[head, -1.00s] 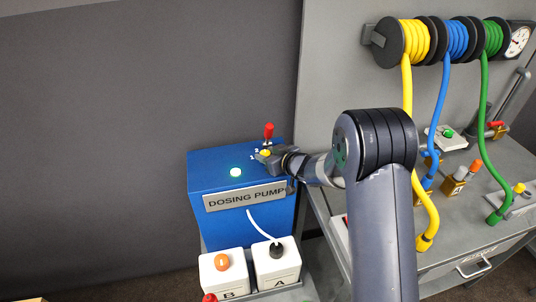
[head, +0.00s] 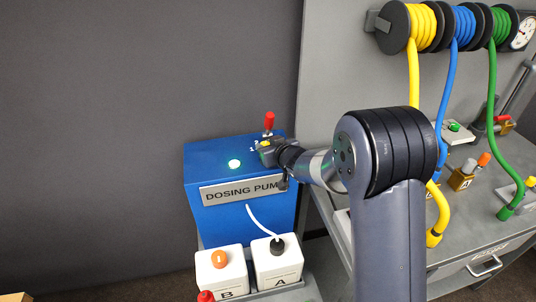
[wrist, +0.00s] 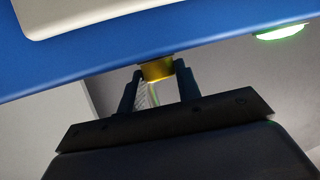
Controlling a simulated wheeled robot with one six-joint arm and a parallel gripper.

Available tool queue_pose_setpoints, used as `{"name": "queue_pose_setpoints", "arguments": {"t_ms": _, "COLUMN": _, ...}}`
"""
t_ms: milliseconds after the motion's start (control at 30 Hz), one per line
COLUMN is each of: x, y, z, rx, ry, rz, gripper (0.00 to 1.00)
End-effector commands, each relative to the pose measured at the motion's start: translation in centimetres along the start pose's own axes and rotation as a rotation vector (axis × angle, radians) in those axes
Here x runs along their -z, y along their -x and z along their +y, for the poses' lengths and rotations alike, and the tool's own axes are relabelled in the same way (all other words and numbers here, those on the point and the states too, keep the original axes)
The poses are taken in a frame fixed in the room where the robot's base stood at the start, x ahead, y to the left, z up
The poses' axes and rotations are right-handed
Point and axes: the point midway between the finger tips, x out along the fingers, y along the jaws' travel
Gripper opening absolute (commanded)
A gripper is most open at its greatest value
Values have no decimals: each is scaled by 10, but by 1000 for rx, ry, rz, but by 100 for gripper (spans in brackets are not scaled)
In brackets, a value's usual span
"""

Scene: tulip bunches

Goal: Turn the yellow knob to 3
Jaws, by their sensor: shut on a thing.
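The yellow knob (head: 265,143) sits on top of the blue dosing pump (head: 238,225), near its right rear. In the wrist view the knob (wrist: 157,69) shows between my two dark fingers, at the edge of the blue housing. My gripper (head: 268,149) is shut on the knob; it also shows in the wrist view (wrist: 159,85). My gripper hides most of the knob and most of the number marks beside it, so I cannot read its setting.
A red-handled lever (head: 269,122) stands just behind my gripper. A lit green lamp (head: 234,164) is on the pump top to the left. White containers B (head: 221,272) and A (head: 279,266) stand in front. Hoses and a bench (head: 470,235) are at right.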

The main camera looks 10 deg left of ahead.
Motion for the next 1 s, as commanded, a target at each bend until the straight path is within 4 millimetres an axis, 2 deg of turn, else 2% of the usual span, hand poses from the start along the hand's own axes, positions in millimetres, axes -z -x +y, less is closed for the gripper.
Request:
{"name": "queue_pose_setpoints", "arguments": {"t_ms": 300, "x": 1, "y": 0, "z": -1, "rx": -68, "ry": -32, "rz": 8, "gripper": 9}}
{"name": "queue_pose_setpoints", "arguments": {"t_ms": 700, "x": 4, "y": 2, "z": -2, "rx": -76, "ry": -38, "rz": 5, "gripper": 9}}
{"name": "queue_pose_setpoints", "arguments": {"t_ms": 733, "x": 4, "y": 2, "z": -2, "rx": -75, "ry": -38, "rz": 5, "gripper": 33}}
{"name": "queue_pose_setpoints", "arguments": {"t_ms": 1000, "x": 2, "y": 1, "z": -2, "rx": -75, "ry": -38, "rz": 2, "gripper": 54}}
